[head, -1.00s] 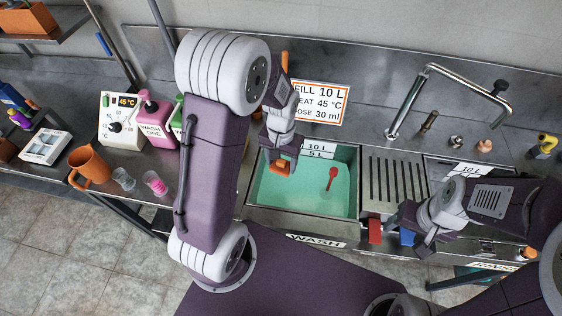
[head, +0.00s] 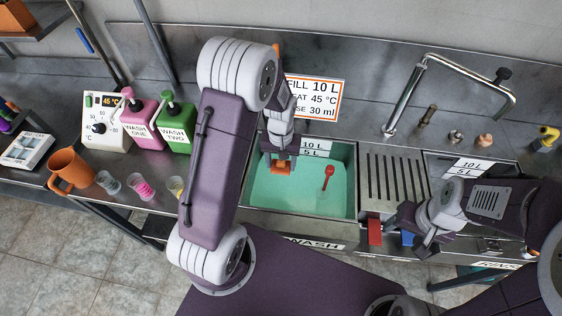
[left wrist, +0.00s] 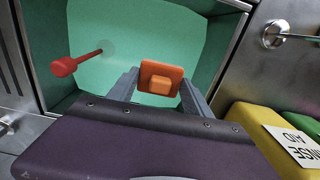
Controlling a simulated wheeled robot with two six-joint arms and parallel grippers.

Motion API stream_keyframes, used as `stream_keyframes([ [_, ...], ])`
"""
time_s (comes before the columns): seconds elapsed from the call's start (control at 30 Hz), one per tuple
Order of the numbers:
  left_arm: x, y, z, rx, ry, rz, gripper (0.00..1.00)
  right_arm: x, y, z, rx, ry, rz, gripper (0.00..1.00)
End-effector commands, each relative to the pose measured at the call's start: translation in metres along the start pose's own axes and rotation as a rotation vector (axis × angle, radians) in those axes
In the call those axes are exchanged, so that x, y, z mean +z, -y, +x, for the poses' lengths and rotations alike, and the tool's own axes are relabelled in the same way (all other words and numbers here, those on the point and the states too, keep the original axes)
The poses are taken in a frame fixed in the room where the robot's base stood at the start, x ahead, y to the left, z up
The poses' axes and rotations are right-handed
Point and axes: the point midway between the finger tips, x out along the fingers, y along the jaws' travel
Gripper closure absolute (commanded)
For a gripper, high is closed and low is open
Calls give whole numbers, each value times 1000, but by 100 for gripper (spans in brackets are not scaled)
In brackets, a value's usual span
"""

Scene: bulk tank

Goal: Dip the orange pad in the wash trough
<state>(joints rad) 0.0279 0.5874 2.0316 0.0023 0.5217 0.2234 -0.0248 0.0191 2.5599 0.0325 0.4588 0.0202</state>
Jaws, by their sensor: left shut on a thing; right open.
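My left gripper (head: 281,162) is shut on the orange pad (head: 281,168) and holds it over the wash trough (head: 252,207), at the back left of its pale green liquid. The left wrist view shows the pad (left wrist: 162,78) between the two fingers with the liquid behind it. I cannot tell whether the pad touches the liquid. A red-knobbed stick (head: 328,178) is in the trough right of the pad. My right gripper (head: 427,238) is open at the front edge of the sink, near a red block (head: 375,231) and a blue block (head: 408,238).
A dosing panel (head: 103,122), a pink WASH ONE jug (head: 140,126), a green WASH TWO jug (head: 174,128), an orange mug (head: 70,170) and small cups stand left of the trough. A slotted drainboard (head: 393,180) and a bent tap (head: 425,80) are to the right.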

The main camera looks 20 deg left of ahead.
Motion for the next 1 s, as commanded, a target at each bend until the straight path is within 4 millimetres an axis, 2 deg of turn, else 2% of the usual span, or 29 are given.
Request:
stream_keyframes([
  [0.03,0,0,13,0,1,0,82,1,0,13,0,0,0,38],
  [0.1,0,0,24,0,1,0,82,2,0,22,0,0,0,38],
  [1.0,0,0,157,0,0,1,82,15,-3,148,0,0,0,38],
])
